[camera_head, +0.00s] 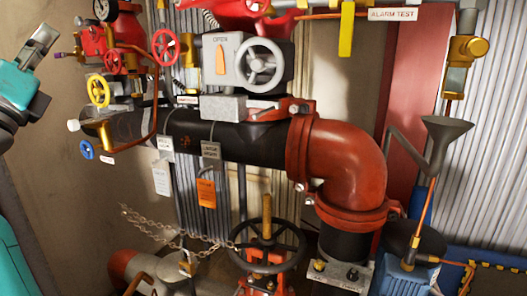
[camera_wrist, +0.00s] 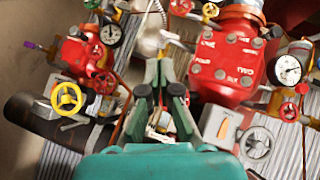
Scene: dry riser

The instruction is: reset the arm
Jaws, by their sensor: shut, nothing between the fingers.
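My gripper (camera_wrist: 159,62) shows in the wrist view at the lower middle, its dark green fingers drawn together with nothing held between them. Behind the fingers are red valve bodies and gauges, and the fingers hide part of them. I cannot tell whether the fingertips touch anything, but no contact shows. In the head view, teal and grey parts of my arm show at the left edge, beside the pipework. Which of these parts belongs to the gripper is not clear there.
A black pipe (camera_head: 230,140) with a red elbow (camera_head: 345,165) crosses the head view. A chain (camera_head: 160,230) hangs low. Bare wall (camera_head: 50,130) lies left.

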